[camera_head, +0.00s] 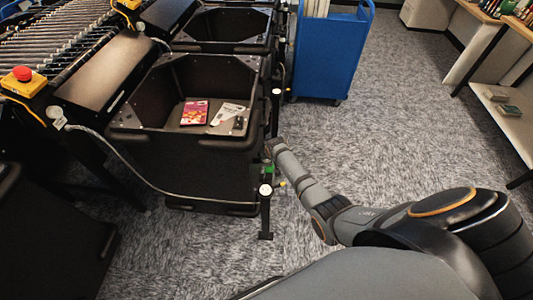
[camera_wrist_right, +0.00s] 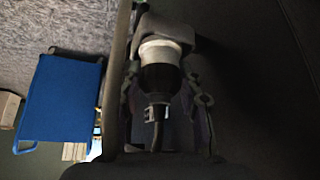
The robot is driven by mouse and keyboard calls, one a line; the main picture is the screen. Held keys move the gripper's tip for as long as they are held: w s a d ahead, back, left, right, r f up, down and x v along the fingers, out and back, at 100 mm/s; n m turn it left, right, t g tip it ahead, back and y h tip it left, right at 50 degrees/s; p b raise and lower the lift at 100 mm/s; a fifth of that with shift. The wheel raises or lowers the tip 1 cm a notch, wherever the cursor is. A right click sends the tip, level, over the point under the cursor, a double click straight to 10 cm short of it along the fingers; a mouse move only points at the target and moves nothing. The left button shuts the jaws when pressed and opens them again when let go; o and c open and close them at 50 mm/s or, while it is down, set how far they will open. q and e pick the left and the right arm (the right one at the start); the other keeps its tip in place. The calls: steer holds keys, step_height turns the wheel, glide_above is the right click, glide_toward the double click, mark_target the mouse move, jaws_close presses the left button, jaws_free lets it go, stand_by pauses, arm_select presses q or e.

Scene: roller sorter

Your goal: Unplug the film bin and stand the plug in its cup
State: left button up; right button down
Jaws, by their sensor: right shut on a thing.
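The black bin (camera_head: 150,128), with a red packet and a pale card inside, stands left of my right arm in the head view. My right gripper (camera_head: 270,147) is low at the bin's right side; its fingertips are mostly hidden there. In the right wrist view my right gripper (camera_wrist_right: 158,85) is shut on the plug (camera_wrist_right: 159,77), a dark body with a white collar. The collar meets a dark housing (camera_wrist_right: 165,28); whether it is seated cannot be told. I cannot identify the cup. My left gripper is out of view.
A small green part (camera_head: 268,170) is by the post. A blue cart (camera_head: 328,55) stands behind. Carpet at right is clear.

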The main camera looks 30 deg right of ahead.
steer(key=shift+s+f, duration=0.1)
steer(key=shift+f, duration=0.3)
steer(key=c, duration=0.8)
jaws_free()
steer(key=shift+f, duration=0.2)
steer(key=shift+r, duration=0.15)
steer(key=shift+s+r, duration=0.15)
steer(key=shift+r, duration=0.1)
steer(key=v, duration=1.1)
steer(key=shift+a+r, duration=0.1)
steer(key=shift+r, duration=0.1)
